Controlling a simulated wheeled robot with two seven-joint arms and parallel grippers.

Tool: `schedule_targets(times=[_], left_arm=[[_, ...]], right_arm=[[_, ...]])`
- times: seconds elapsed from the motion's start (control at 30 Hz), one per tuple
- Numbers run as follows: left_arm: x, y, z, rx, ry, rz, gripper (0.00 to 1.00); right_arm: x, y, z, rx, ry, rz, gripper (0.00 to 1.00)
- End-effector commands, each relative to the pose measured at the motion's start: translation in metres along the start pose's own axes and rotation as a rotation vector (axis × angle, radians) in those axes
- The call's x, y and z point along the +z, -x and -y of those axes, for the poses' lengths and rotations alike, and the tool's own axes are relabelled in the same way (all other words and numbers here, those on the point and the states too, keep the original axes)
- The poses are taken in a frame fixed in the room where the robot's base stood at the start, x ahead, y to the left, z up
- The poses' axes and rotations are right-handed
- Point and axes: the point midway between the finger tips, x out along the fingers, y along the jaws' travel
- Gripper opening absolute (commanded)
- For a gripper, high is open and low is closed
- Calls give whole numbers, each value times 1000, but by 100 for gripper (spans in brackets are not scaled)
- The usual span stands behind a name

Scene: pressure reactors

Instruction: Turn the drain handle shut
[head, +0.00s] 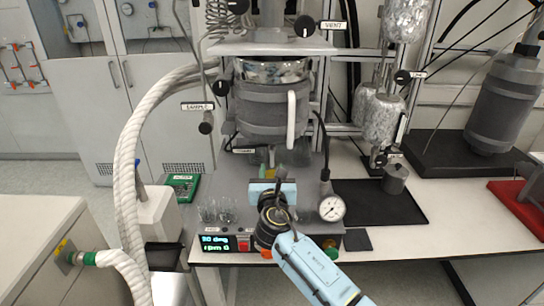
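The reactor vessel (272,108) is a grey jacketed cylinder on a frame above the bench, with a pale upright handle or tube (291,120) on its front. Under it is a small yellow-green part (268,172), perhaps the drain handle; it is too small and too covered to tell its angle. My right gripper (271,180) reaches in from the lower right, with its pale blue body right in front of this spot. Its fingers are hidden behind its own body, so I cannot tell whether it touches the handle. My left gripper is out of view.
A pressure gauge (331,208) stands close right of my gripper. Glass vials (215,211) and a display (217,243) reading 20 deg, rpm 0 are to its left. A thick white hose (124,160) runs down the left. A black mat (395,212) lies right.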

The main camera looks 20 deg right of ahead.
Motion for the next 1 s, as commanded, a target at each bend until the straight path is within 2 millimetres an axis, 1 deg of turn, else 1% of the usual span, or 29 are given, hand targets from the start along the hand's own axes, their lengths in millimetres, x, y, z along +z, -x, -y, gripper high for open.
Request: schedule_targets(times=[0.03, 0.1, 0.3, 0.5, 0.7, 0.97, 1.0], left_arm=[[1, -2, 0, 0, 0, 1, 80], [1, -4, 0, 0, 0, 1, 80], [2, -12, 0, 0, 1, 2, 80], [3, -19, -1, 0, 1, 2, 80], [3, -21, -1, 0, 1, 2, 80], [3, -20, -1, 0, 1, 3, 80], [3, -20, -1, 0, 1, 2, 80]], right_arm=[[0, -10, 0, -2, 0, 1, 34], [0, -23, 0, -1, 0, 1, 34], [-1, -55, 0, -1, -2, 0, 34], [-2, -75, 0, 0, -2, 0, 34], [-1, -83, 0, 0, -4, -2, 34], [0, -84, 0, 0, -4, -1, 34], [0, -84, 0, 0, -4, -1, 30]])
